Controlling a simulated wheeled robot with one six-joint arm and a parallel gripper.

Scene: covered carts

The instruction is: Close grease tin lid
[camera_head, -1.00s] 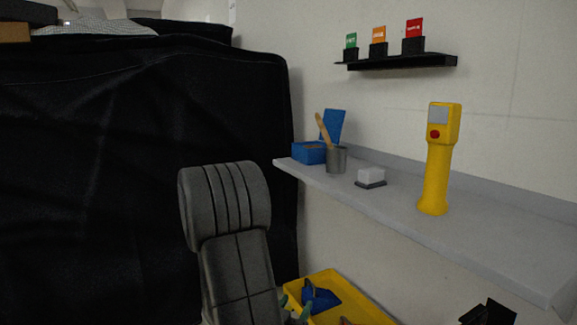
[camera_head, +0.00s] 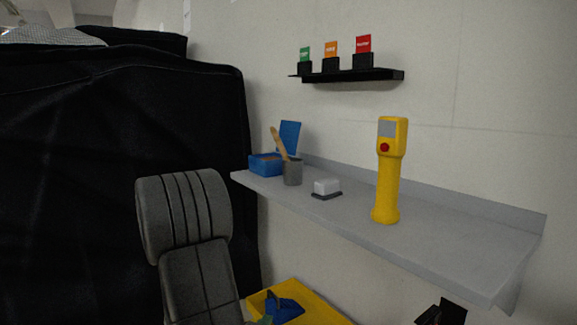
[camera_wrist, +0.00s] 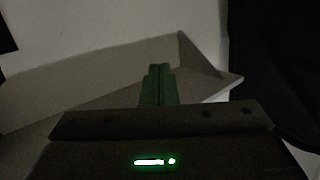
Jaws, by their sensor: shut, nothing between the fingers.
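The grease tin (camera_head: 265,165) is a small blue open box at the far left end of the grey shelf in the head view. Its blue lid (camera_head: 289,137) stands up at its back, open. Brownish contents show inside. A grey cup (camera_head: 292,173) with a wooden stick stands right beside it and overlaps it in view. My gripper (camera_wrist: 159,72) shows in the wrist view with its green fingers shut together and empty. A pale grey surface and its corner lie beyond the fingers. The tin is not visible in the wrist view.
The grey shelf (camera_head: 450,240) also holds a white block on a dark base (camera_head: 326,188) and a yellow handheld device (camera_head: 388,175). A black rack with coloured cards (camera_head: 350,75) hangs above. A black-covered cart (camera_head: 100,170) stands left. A yellow tray (camera_head: 318,308) lies below.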

